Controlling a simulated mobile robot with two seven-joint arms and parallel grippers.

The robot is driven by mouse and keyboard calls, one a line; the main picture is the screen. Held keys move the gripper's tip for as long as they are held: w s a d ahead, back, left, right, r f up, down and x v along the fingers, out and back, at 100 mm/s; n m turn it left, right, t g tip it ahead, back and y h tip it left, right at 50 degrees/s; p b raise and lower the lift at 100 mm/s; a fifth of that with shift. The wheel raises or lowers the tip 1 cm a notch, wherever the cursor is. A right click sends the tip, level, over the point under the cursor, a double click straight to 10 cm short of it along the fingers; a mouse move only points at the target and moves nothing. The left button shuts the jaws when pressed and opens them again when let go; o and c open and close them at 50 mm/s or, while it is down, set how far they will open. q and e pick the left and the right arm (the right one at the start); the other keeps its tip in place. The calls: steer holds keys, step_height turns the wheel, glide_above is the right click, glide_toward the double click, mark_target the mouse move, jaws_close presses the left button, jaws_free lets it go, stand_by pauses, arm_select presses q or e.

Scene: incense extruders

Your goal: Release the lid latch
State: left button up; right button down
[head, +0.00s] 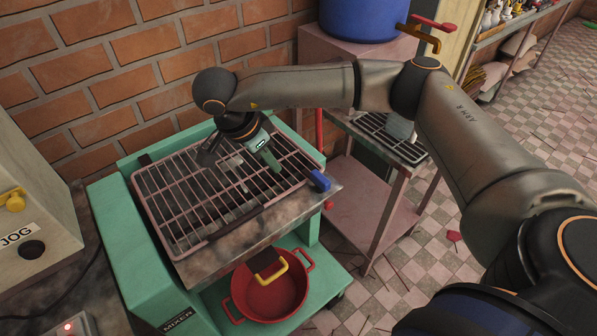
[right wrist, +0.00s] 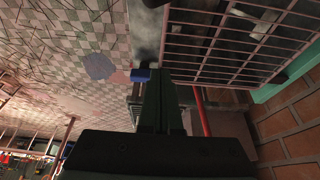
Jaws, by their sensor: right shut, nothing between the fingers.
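A green mixer (head: 150,262) stands by the brick wall, with a barred grid lid (head: 190,215) lying flat over its top. A small blue latch (head: 319,181) sits at the lid's right front corner. It also shows in the right wrist view (right wrist: 141,75), just beyond the fingertips. My right gripper (head: 277,167) reaches over the lid from behind, green fingers pointing down toward the latch. It is shut and empty, with a gap between it and the latch in the head view. In the wrist view the fingers (right wrist: 161,80) appear beside the latch; contact cannot be told. My left gripper is out of view.
A red pot (head: 268,298) with a yellow-handled part (head: 268,264) sits on the mixer's lower shelf. A pink cart (head: 365,200) and a blue drum (head: 360,18) stand to the right. A JOG control box (head: 30,215) is at the left. Tiled floor lies open at right.

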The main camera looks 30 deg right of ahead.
mark_target(292, 189)
steer(key=b+x, duration=0.6)
steer(key=x, duration=0.4)
steer(key=shift+a, duration=0.2)
steer(key=shift+d+f, duration=0.35)
steer(key=shift+f, duration=0.1)
steer(key=shift+w+d+r, duration=0.1)
steer(key=shift+d+r, duration=0.05)
steer(key=shift+d, duration=0.45)
steer(key=shift+w+d+r, duration=0.1)
steer(key=shift+d+r, duration=0.1)
steer(key=shift+d, duration=1)
